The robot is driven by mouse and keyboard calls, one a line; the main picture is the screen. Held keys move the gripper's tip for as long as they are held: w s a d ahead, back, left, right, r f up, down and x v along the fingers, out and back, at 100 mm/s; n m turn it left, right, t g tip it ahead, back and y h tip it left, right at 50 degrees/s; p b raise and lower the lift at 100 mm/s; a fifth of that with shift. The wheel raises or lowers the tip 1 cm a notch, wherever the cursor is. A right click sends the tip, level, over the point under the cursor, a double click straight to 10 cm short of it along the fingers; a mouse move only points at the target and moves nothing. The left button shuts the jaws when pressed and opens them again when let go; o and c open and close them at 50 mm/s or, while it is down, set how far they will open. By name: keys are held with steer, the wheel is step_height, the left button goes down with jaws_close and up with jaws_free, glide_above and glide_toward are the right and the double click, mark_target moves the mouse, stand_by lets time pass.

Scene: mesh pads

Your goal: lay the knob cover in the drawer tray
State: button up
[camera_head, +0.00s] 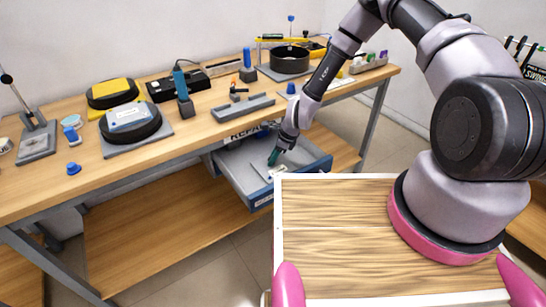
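The drawer tray (234,180) is a grey and blue drawer, pulled open below the workbench top. My gripper (274,158) points down over the inside of this drawer, with dark teal fingers. The view is too small to show whether its fingers are apart or hold anything. A pale flat item (262,170) lies in the drawer near the fingertips. I cannot tell for sure which thing is the knob cover. A small blue knob-shaped piece (73,169) stands near the bench's front edge at left, and a similar blue piece (291,89) stands farther back.
The wooden workbench (190,125) holds a grey slotted block (243,107), two round black pads (132,127) (113,94), a black box (178,86) and a black ring-shaped pot (290,59). A wooden lower shelf (165,225) is clear. My arm passes over the bench's right part.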

steer(key=o, duration=0.5)
steer(key=shift+c, duration=0.2)
steer(key=shift+r, duration=0.1)
steer(key=v, duration=1)
steer(key=shift+d+r, duration=0.2)
steer(key=shift+r, duration=0.05)
